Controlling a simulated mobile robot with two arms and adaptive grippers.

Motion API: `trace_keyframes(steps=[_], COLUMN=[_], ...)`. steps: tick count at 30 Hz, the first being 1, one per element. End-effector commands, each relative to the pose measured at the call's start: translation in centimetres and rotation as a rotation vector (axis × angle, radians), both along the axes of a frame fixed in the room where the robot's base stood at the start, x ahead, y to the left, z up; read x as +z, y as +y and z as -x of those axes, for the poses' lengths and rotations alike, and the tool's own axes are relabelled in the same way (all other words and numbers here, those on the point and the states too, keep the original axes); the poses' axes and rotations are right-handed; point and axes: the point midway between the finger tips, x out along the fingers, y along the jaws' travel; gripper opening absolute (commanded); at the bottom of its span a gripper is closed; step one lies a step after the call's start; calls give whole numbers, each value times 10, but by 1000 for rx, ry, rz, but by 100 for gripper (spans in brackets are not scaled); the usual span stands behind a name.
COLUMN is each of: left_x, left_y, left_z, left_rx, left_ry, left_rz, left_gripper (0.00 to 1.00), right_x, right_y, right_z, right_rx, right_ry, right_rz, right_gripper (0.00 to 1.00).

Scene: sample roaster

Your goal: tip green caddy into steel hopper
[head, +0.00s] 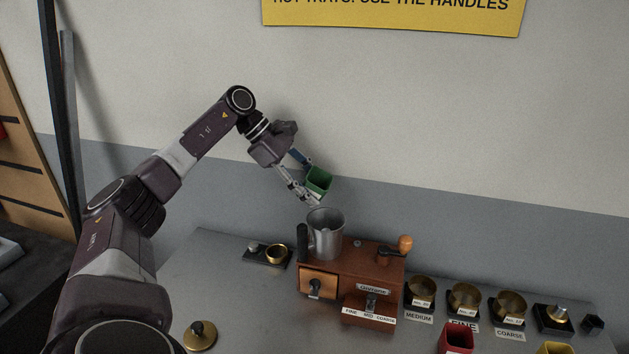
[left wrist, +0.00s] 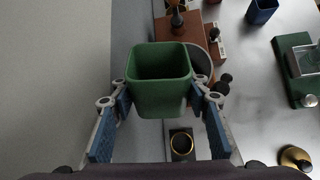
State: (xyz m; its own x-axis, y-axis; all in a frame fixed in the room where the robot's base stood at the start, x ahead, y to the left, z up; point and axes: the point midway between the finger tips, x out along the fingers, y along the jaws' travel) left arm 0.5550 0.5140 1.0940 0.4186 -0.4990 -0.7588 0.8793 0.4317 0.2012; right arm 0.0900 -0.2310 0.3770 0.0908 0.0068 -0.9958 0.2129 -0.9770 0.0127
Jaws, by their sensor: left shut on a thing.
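The green caddy (head: 318,180) is held by my left gripper (head: 302,178) above and slightly left of the steel hopper (head: 326,234). In the left wrist view the green caddy (left wrist: 160,80) sits between the two blue-padded fingers of the left gripper (left wrist: 160,92), its open mouth facing the camera. Its inside looks empty from here, though the bottom is dark. The steel hopper (left wrist: 203,62) shows partly behind the caddy. It stands on top of the wooden grinder (head: 350,277). My right gripper does not show.
The grinder has a crank with an orange knob (head: 405,243). A small brass cup (head: 277,253) on a black base stands left of it. Several brass sieves stand to its right, with a red caddy (head: 457,338) and a yellow caddy (head: 555,348) in front. The wall is close behind.

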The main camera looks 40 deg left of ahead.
Motion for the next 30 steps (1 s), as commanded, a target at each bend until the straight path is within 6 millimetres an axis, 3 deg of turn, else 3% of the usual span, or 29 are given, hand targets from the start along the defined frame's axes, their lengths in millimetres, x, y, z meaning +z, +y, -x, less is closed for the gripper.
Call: trace_keyframes(steps=[16, 30], left_x=[8, 1], left_y=[3, -5], left_z=[1, 0], left_rx=[-2, -7], left_ry=[34, 73], left_rz=[-357, -738], left_gripper=[14, 14], right_x=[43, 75], right_y=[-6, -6], right_z=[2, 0], right_rx=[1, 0], right_ry=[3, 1], right_rz=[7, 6], right_gripper=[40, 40])
